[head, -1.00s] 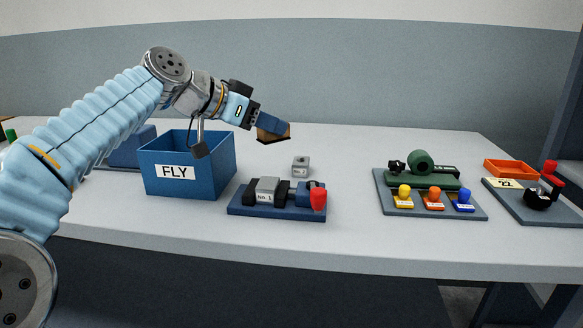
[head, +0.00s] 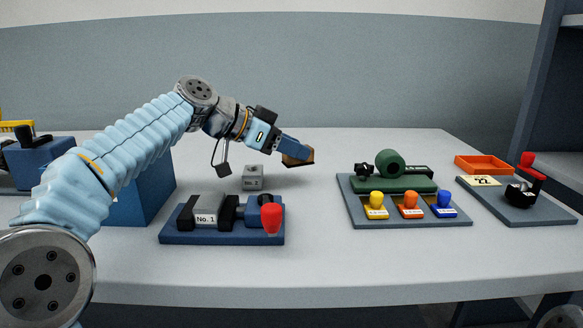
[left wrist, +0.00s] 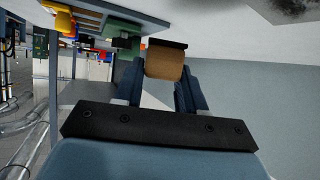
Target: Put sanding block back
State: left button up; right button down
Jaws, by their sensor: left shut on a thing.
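My left gripper (head: 292,147) is shut on the sanding block (head: 299,160), a tan block with a dark face. It is held above the bench, right of and beyond the No. 1 device. In the left wrist view the block (left wrist: 164,64) sits between the two fingers. My right gripper is not in view. Which spot on the bench belongs to the block cannot be told from these frames.
The No. 1 blue device (head: 207,238) is at the front; a grey block (head: 253,178) stands behind it. A blue box (head: 145,200) is partly behind my left arm. A green machine (head: 392,184) has coloured knobs before it. An orange tray (head: 484,165) lies at right.

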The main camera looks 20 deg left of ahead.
aim_at(291, 185)
pick_arm(q)
jog(key=shift+w+a+f, duration=0.2)
jog(key=shift+w+f, duration=0.55)
jog(key=shift+f, duration=0.25)
jog(key=shift+w+f+b, duration=0.1)
jog(key=shift+f+b, duration=0.3)
jog(key=shift+f, duration=1.25)
jog(key=shift+f, duration=0.2)
jog(key=o, duration=1.1)
jog(key=shift+r, duration=0.1)
jog(key=shift+r, duration=0.25)
jog(key=v, duration=1.2)
jog(key=shift+a+f, duration=0.1)
jog(key=shift+f, duration=0.1)
